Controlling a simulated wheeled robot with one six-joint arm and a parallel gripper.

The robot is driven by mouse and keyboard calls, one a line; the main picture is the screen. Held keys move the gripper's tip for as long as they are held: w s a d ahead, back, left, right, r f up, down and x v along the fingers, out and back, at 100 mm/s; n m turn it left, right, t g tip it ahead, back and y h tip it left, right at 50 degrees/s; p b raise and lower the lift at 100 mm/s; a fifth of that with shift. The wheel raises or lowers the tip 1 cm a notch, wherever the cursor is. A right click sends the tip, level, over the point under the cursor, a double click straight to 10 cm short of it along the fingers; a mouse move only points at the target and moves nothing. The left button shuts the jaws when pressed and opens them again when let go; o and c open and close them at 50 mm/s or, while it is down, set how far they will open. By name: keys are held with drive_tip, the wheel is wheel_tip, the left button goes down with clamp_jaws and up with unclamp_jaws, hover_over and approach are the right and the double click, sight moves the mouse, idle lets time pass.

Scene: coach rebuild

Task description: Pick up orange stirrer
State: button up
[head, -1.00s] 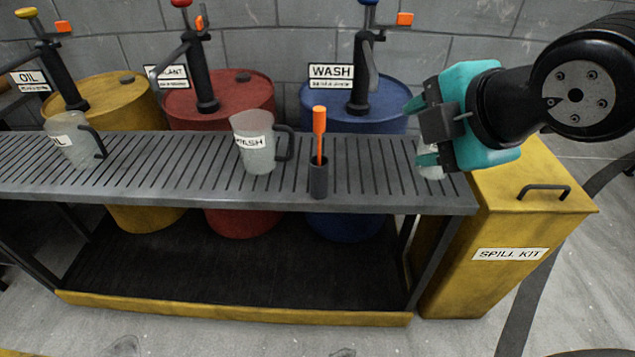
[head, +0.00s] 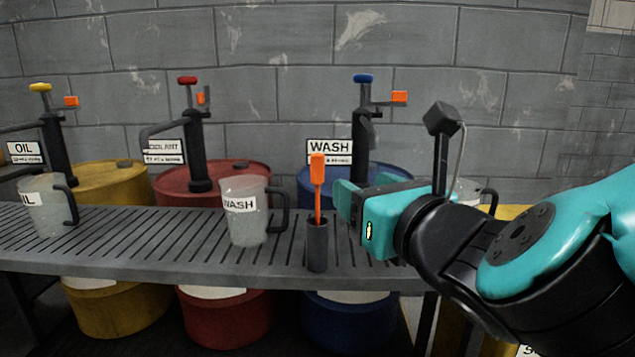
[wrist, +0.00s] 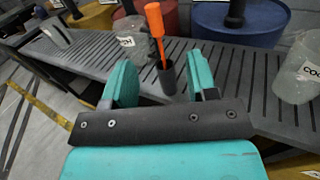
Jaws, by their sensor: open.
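The orange stirrer (head: 317,185) stands upright, its paddle-like top up and its lower end inside a dark cylindrical holder (head: 317,248) on the slatted bench. My gripper (head: 343,203) is just right of the stirrer in the head view, its teal fingers pointing left toward it. In the wrist view the open fingers (wrist: 160,85) are spread, and the stirrer (wrist: 157,32) and holder (wrist: 167,77) appear between and beyond them. Nothing is held. Contact between fingers and stirrer does not show.
The WASH jug (head: 246,215) stands close left of the holder. The OIL jug (head: 48,207) is far left on the slatted bench (head: 150,240). Another jug (wrist: 298,70) stands to the right. Behind are drums with pumps, including the blue drum (head: 322,185).

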sight(321, 167)
drive_tip(key=p+x, duration=0.2)
drive_tip(key=p, duration=0.1)
drive_tip(key=p+x, duration=0.6)
drive_tip(key=shift+a+r+p, duration=0.15)
drive_tip(key=shift+r+p, duration=0.1)
drive_tip(key=shift+p, duration=0.1)
drive_tip(key=shift+w+a+f, duration=0.15)
drive_tip(key=shift+w+a, duration=0.05)
drive_tip(key=shift+w, duration=0.25)
drive_tip(key=p+x, duration=0.2)
drive_tip(key=p, duration=0.1)
drive_tip(key=p+x, duration=0.1)
drive_tip(key=x, duration=0.1)
drive_tip(key=shift+s+a+r, duration=0.1)
drive_tip(key=shift+a+r, duration=0.15)
drive_tip(key=shift+a, duration=0.05)
drive_tip(key=shift+w+a+f+p, duration=0.2)
drive_tip(key=shift+w+f+p, duration=0.05)
drive_tip(key=shift+w+p, duration=0.25)
drive_tip(key=shift+c, duration=0.5)
clamp_jaws()
